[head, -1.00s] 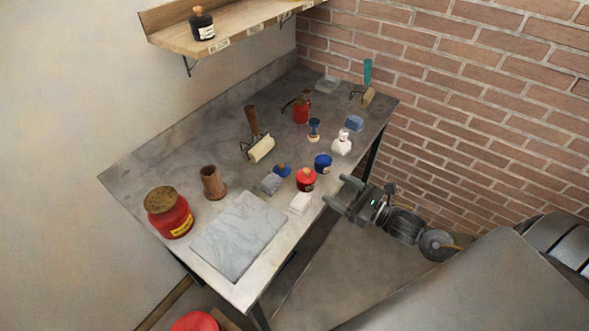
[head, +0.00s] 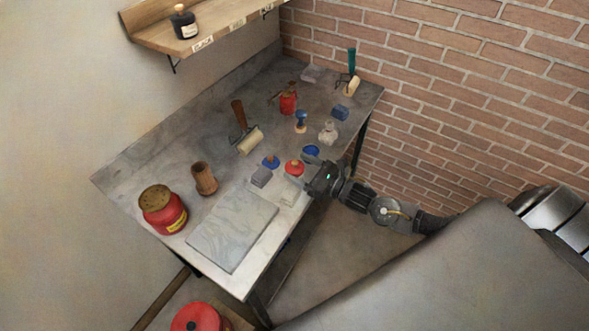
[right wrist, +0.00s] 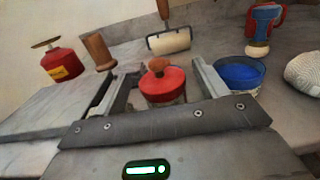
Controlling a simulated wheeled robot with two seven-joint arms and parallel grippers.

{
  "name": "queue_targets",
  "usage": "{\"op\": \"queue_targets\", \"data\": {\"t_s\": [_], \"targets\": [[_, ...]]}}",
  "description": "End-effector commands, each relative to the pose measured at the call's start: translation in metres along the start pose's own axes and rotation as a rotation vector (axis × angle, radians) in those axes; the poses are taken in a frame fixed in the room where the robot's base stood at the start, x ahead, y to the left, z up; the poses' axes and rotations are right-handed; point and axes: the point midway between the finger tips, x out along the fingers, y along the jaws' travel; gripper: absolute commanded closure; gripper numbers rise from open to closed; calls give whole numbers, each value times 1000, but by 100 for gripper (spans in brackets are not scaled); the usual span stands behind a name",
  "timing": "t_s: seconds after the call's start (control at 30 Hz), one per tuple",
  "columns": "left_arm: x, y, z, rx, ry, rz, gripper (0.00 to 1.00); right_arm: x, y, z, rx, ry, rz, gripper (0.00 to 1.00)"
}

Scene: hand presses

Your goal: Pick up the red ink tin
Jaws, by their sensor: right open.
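The red ink tin (head: 293,168), a small round tin with a brown knob on its lid, stands upright near the front edge of the table. In the right wrist view the tin (right wrist: 163,86) sits between the two fingers of my right gripper (right wrist: 164,72), one finger on each side. My right gripper (head: 299,173) is open, low over the table edge, and a gap shows beside the tin. Its lower part is hidden by the gripper body. My left gripper is not in view.
A blue tin (right wrist: 240,74) stands close outside the right finger. A white block (head: 290,190) and a grey block (head: 261,177) are close by. A stone slab (head: 232,232), a large red can (head: 163,210) and a brown wooden cup (head: 204,179) lie further left.

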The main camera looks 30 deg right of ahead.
Motion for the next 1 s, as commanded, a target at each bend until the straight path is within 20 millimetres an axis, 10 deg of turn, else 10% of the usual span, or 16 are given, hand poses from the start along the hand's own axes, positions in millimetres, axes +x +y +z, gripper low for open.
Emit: {"op": "queue_targets", "data": {"t_s": [0.43,0.83,1.0], "targets": [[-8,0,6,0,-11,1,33,21,0,0,0,0,0,28],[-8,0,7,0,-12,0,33,21,0,0,0,0,0,80],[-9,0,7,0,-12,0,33,21,0,1,-1,-3,0,80]]}}
